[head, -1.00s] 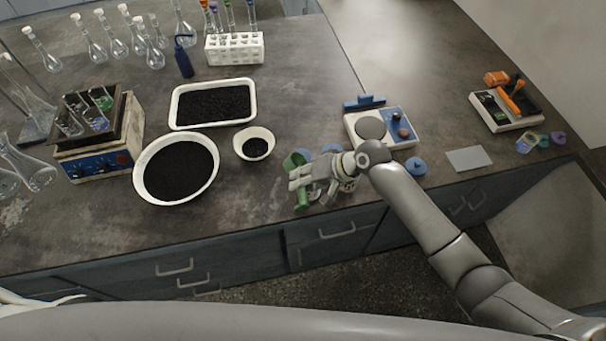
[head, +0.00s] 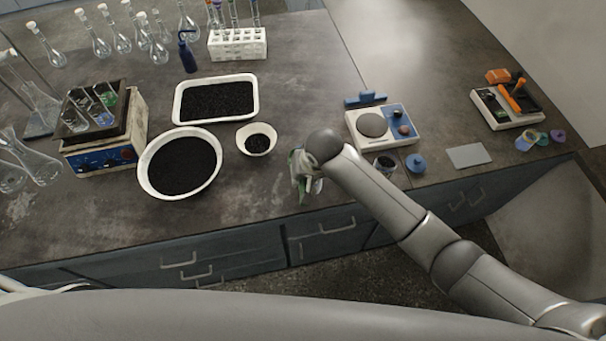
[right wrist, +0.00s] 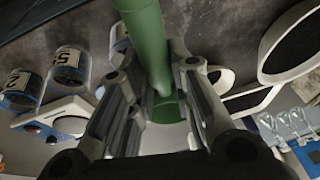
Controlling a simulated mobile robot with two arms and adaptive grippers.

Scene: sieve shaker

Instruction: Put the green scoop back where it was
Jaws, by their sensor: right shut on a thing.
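The green scoop (right wrist: 148,40) is in my right gripper (right wrist: 156,78). In the right wrist view its green shaft runs between the two fingers, with a wider green part (right wrist: 166,106) behind them. In the head view my right gripper (head: 304,176) is over the counter near its front edge, right of the small white bowl. Only slivers of green show there, and my arm hides most of the scoop. I cannot tell whether the scoop touches the counter. My left gripper is not in view.
The small bowl (head: 243,141), large round bowl (head: 143,180) and rectangular tray (head: 257,96) hold dark grains. A balance (head: 357,116), an open jar (head: 384,165) and a blue lid (head: 416,163) are to the right. Bare counter (head: 250,195) lies left of the gripper.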

